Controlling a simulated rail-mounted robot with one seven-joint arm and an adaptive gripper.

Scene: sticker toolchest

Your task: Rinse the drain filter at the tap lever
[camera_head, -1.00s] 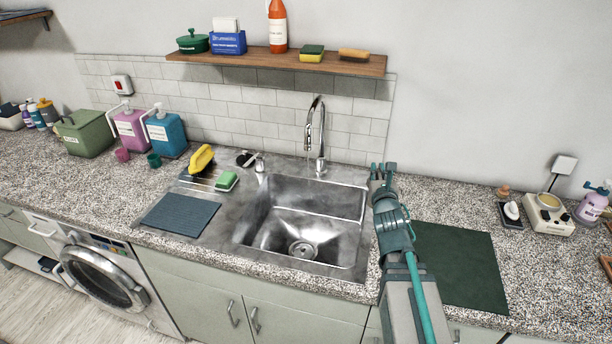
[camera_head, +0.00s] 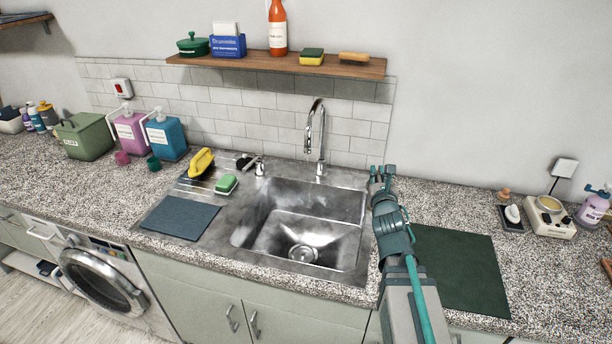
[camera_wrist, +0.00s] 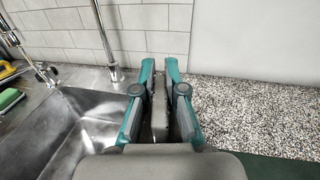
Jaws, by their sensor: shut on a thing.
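My gripper (camera_wrist: 160,80) is over the right edge of the sink and shut on a thin grey thing (camera_wrist: 160,115), seen almost edge-on between the fingers. I cannot tell for sure whether it is the drain filter. In the head view my gripper (camera_head: 382,172) hides it. The tall chrome tap (camera_head: 320,140) stands behind the sink, left of my gripper. A small lever with a dark handle (camera_head: 246,162) is farther left on the sink's back edge. It also shows at the left of the wrist view (camera_wrist: 42,75). No running water shows.
The steel sink (camera_head: 348,225) has a round drain (camera_head: 303,252) in its floor. A green sponge (camera_head: 226,183) and a yellow-handled brush (camera_head: 201,160) lie to its left. A dark green mat (camera_head: 460,270) lies right of my arm. A wooden shelf (camera_head: 230,61) hangs above.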

